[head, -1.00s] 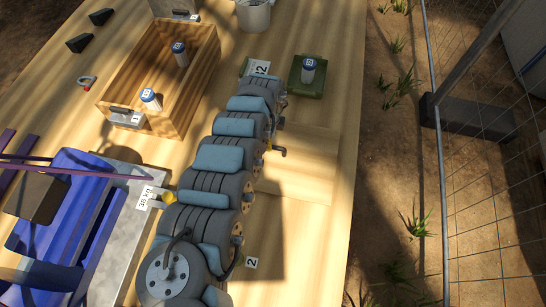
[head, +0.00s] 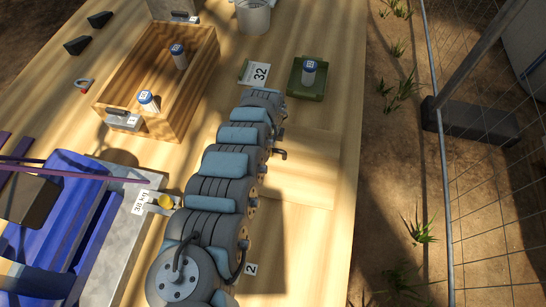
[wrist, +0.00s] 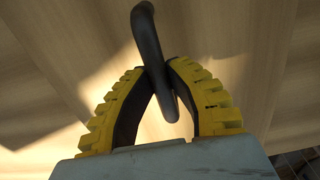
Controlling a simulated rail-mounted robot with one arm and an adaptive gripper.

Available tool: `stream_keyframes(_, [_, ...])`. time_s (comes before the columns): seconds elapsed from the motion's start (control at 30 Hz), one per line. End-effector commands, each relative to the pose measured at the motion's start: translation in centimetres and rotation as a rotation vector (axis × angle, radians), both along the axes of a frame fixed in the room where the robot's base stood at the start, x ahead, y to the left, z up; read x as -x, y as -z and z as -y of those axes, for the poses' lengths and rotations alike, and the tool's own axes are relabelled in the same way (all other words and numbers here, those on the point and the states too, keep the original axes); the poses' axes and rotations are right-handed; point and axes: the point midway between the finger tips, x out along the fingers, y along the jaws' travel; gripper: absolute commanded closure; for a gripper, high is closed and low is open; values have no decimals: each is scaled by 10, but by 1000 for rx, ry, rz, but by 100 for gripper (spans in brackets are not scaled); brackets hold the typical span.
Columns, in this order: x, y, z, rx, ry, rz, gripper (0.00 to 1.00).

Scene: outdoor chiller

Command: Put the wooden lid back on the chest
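The open wooden chest (head: 190,95) stands at the upper left of the bench in the head view. It has a metal plate on its near end and holds two blue-capped containers (head: 148,101). The wooden lid (head: 302,180) lies flat on the bench to the right of my arm. Its dark bent handle (head: 281,154) shows at its left side and large in the wrist view (wrist: 148,35). My gripper (wrist: 158,72) has its yellow-backed fingers closed together around the handle, and both fingertips seem to touch it. In the head view my arm hides the fingers.
A metal bucket (head: 254,18) is at the back. A blue object (head: 60,200) and grey plate lie left. The bench's right edge is near the lid.

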Motion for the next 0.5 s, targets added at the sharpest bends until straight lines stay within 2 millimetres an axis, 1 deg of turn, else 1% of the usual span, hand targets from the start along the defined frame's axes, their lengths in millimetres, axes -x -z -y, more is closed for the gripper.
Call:
stream_keyframes(0.33, [0,-1,0,0,0,0,100])
stream_keyframes(0.5, [0,-10,0,0,0,0,100])
